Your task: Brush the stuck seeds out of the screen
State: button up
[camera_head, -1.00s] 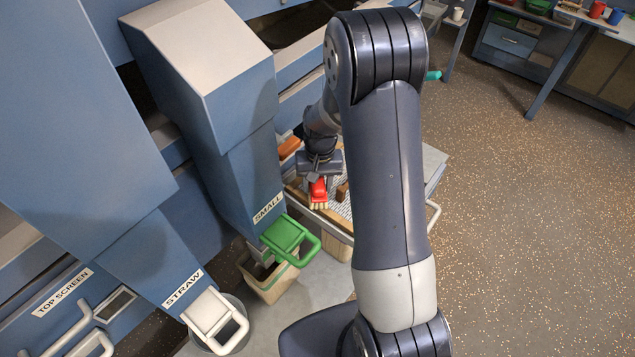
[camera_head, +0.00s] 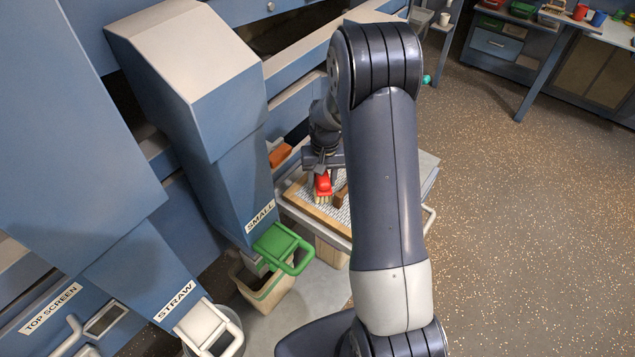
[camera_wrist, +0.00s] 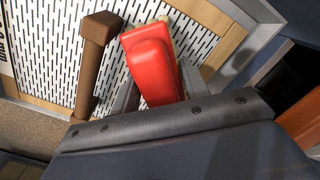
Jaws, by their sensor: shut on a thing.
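The screen (camera_head: 297,196) is a perforated metal sheet in a wooden frame, lying on a grey stand beside the machine. Its slots show close up in the wrist view (camera_wrist: 62,62). My gripper (camera_head: 322,172) is shut on a red brush (camera_head: 323,184) with pale bristles, held at the screen, bristles downward. The red brush handle fills the middle of the wrist view (camera_wrist: 152,62), between my gripper fingers (camera_wrist: 155,90). I cannot tell whether the bristles touch the sheet. No stuck seeds can be made out.
A brown wooden piece (camera_head: 341,195) lies on the screen, right of the brush; it also shows in the wrist view (camera_wrist: 92,60). An orange-brown block (camera_head: 280,155) is behind. The SMALL spout's green gate (camera_head: 282,246) stands above a bin (camera_head: 262,291). Open floor (camera_head: 520,220) lies right.

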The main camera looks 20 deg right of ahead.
jog(key=shift+w+d+f+b, duration=0.25)
jog(key=shift+w+d, duration=0.5)
jog(key=shift+d, duration=0.35)
jog(key=shift+w+d+f+b, duration=0.2)
jog(key=shift+w+d, duration=0.55)
jog(key=shift+d, duration=0.3)
jog(key=shift+w+d+f+b, duration=0.25)
jog(key=shift+w+d, duration=0.5)
jog(key=shift+d, duration=0.35)
jog(key=shift+w+d+f, duration=0.1)
jog(key=shift+w+d, duration=0.35)
jog(key=shift+d, duration=0.2)
jog(key=shift+w+d, duration=0.4)
jog(key=shift+d, duration=0.2)
jog(key=shift+w, duration=0.1)
jog(key=shift+r, duration=0.2)
